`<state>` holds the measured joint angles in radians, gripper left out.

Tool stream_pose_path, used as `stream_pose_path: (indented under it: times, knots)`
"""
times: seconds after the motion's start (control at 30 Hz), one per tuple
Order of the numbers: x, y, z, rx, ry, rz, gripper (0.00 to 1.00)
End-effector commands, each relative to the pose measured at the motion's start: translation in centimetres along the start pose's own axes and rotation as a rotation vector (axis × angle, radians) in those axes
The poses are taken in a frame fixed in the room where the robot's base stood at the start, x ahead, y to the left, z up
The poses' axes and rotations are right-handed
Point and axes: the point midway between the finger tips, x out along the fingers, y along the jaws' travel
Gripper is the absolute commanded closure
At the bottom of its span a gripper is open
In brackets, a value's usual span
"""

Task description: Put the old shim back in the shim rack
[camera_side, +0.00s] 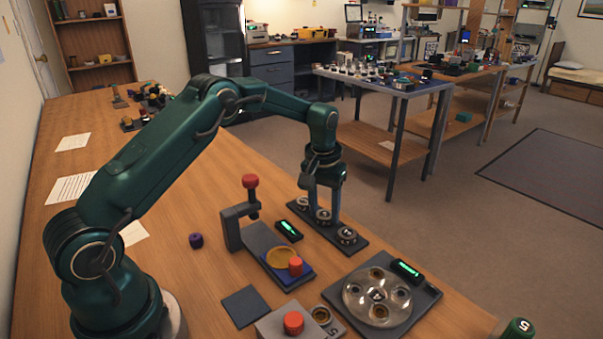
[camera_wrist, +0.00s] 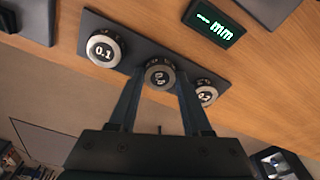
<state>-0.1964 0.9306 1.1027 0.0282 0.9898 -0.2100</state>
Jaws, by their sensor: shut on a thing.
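The shim rack (camera_side: 365,244) is a dark flat bar near the table's far edge; the wrist view also shows its bare plate (camera_wrist: 125,63). My gripper (camera_side: 322,214) points down over the middle of the rack. In the wrist view its fingers (camera_wrist: 160,80) stand on either side of a round shim (camera_wrist: 158,74) and are shut on it. This shim is at the rack's middle place; I cannot read its label or tell whether it rests fully on the rack. A shim marked 0.1 (camera_wrist: 103,50) sits at one end, and another shim (camera_wrist: 206,93), partly behind a finger, at the other end.
A green-lit display (camera_side: 289,230) marked mm stands beside the rack. A press-like stand with a red knob (camera_side: 250,181) is to the left. A round plate with several holes (camera_side: 377,296) lies on a dark base in front.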

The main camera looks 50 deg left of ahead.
Motion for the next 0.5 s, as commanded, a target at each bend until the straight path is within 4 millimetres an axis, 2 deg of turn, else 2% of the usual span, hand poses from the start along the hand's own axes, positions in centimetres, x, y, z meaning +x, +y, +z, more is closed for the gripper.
stream_pose_path:
  times: [0.23, 0.27, 0.33, 0.37, 0.5]
  knots:
    - [0.32, 0.00, 0.05, 0.000, -0.001, 0.000, 1.00]
    - [0.33, 0.00, 0.05, 0.000, 0.000, 0.000, 0.47]
    - [0.31, 0.00, 0.04, 0.000, 0.000, 0.000, 0.21]
    - [0.31, 0.00, 0.04, 0.000, 0.000, 0.000, 0.16]
    - [0.30, 0.00, 0.04, 0.000, 0.000, 0.000, 0.16]
